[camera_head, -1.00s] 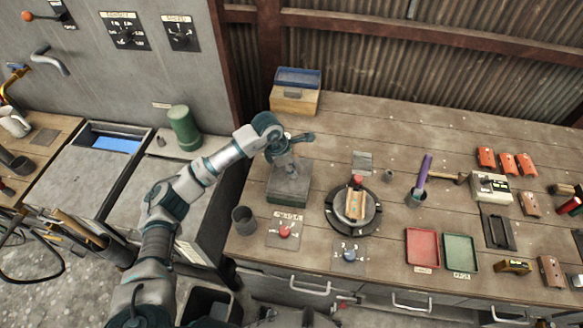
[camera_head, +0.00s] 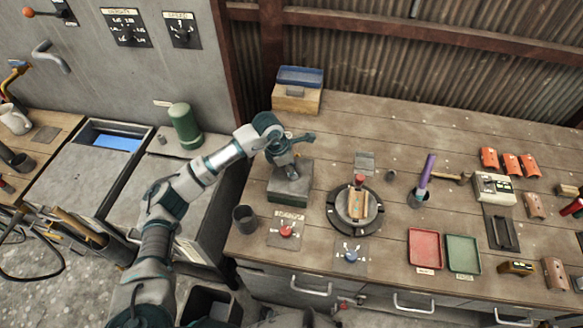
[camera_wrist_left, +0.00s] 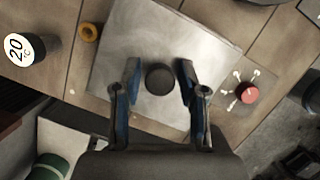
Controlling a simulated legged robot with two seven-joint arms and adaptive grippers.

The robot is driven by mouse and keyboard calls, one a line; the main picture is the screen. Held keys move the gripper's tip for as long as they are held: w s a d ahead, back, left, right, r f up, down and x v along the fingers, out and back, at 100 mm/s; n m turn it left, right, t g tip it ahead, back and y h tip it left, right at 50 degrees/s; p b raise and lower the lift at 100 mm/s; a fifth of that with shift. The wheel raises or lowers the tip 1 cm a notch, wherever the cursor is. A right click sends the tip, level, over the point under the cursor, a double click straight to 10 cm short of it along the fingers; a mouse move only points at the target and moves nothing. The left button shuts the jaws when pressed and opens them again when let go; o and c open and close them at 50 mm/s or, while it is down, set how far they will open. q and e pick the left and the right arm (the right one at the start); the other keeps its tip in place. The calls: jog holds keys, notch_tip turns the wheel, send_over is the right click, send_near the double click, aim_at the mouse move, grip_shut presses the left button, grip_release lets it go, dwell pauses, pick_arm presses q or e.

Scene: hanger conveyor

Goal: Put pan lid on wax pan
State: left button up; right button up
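The pan lid (camera_wrist_left: 205,50) is a square grey metal plate with a round black knob (camera_wrist_left: 160,78), seen from above in the left wrist view. In the head view it forms the top of a low, dark-sided box (camera_head: 288,192) near the bench's left end. This box may be the wax pan; I cannot tell for sure. My left gripper (camera_wrist_left: 158,68) is open over the lid, with one finger on each side of the knob and gaps between. In the head view the left gripper (camera_head: 291,172) hides part of the lid. My right gripper is not in view.
A red knob on a plate (camera_head: 286,231) and a grey cup (camera_head: 245,218) stand in front of the box. A round turntable (camera_head: 335,215) is to its right. A wooden box with a blue tray (camera_head: 299,77) stands behind. A yellow ring (camera_wrist_left: 90,32) lies beside the lid.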

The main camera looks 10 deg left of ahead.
aim_at(281, 176)
pick_arm(q)
jog(key=shift+o, duration=0.3)
jog(key=o, duration=0.5)
jog(key=v, duration=1.2)
